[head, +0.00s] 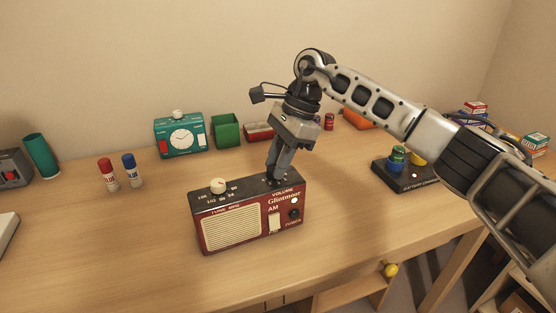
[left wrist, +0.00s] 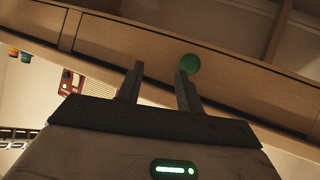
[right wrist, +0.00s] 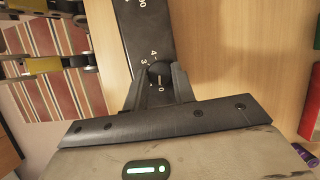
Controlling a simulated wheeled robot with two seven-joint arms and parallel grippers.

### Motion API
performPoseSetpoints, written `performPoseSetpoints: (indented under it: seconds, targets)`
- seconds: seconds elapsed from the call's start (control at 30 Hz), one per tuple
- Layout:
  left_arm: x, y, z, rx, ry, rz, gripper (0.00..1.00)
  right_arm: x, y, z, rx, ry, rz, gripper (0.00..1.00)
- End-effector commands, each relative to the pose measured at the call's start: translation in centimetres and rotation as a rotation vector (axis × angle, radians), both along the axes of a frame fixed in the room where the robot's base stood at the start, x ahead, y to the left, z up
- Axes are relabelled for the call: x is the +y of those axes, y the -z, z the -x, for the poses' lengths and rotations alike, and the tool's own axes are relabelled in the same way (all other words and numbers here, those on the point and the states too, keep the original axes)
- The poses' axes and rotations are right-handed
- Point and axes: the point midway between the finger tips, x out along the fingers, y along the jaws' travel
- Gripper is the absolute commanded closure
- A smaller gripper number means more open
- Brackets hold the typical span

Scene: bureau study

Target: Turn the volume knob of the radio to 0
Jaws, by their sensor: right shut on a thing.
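The red radio (head: 236,227) with a dark top stands upright on the desk, with a cream tuning knob (head: 218,186) on its top left. My right gripper (head: 275,175) points down at the radio's top right, by the word VOLUME. In the right wrist view, its fingers (right wrist: 160,84) are shut on the dark volume knob (right wrist: 160,70).
Red and blue glue sticks (head: 119,172) stand at left. The desk in front of the radio is clear.

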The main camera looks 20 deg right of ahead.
Motion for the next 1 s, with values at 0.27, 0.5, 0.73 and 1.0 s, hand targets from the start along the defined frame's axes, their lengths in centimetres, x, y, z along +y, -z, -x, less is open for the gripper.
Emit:
performPoseSetpoints:
  seconds: [0.27,0.5,0.73,1.0]
  targets:
    - [0.0,0.0,0.0,0.000,0.000,0.000,0.64,0.0,-0.1,0.0,-0.002,-0.005,0.000,0.97]
    - [0.0,0.0,0.0,0.000,0.001,-0.001,0.64,0.0,-0.1,0.0,-0.002,-0.005,0.000,0.52]
    - [0.0,0.0,0.0,0.000,0.000,-0.001,0.64,0.0,-0.1,0.0,0.000,-0.003,0.000,0.52]
    - [0.0,0.0,0.0,0.000,0.000,-0.001,0.64,-1.2,-3.1,-0.2,-0.005,-0.001,-0.001,0.52]
